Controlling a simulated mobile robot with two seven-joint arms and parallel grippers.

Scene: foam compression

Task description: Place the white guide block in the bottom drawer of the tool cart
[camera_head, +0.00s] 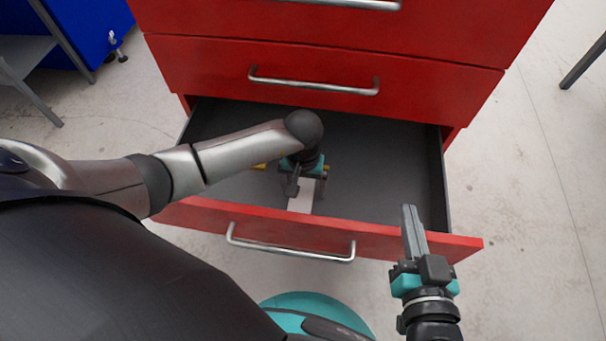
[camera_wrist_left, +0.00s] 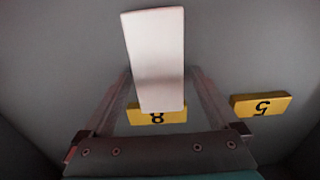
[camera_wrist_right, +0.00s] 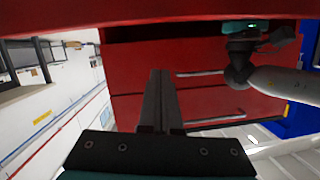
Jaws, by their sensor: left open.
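The white guide block (camera_head: 301,196) lies in the open bottom drawer (camera_head: 385,160) of the red tool cart, close behind the drawer front. In the left wrist view the white block (camera_wrist_left: 154,55) shows as a long pale slab, its near end between the fingers. My left gripper (camera_head: 306,188) is open and reaches down into the drawer at the block. Whether the fingers touch it or the block rests on the drawer floor, I cannot tell. My right gripper (camera_head: 411,218) is shut and empty, outside the drawer by the right end of its front.
Yellow pieces marked 8 (camera_wrist_left: 157,115) and 5 (camera_wrist_left: 262,104) lie in the drawer near the block. The drawer front (camera_head: 290,228) with its handle stands between my body and the block. The upper drawers (camera_head: 330,70) are closed above. The right part of the drawer is clear.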

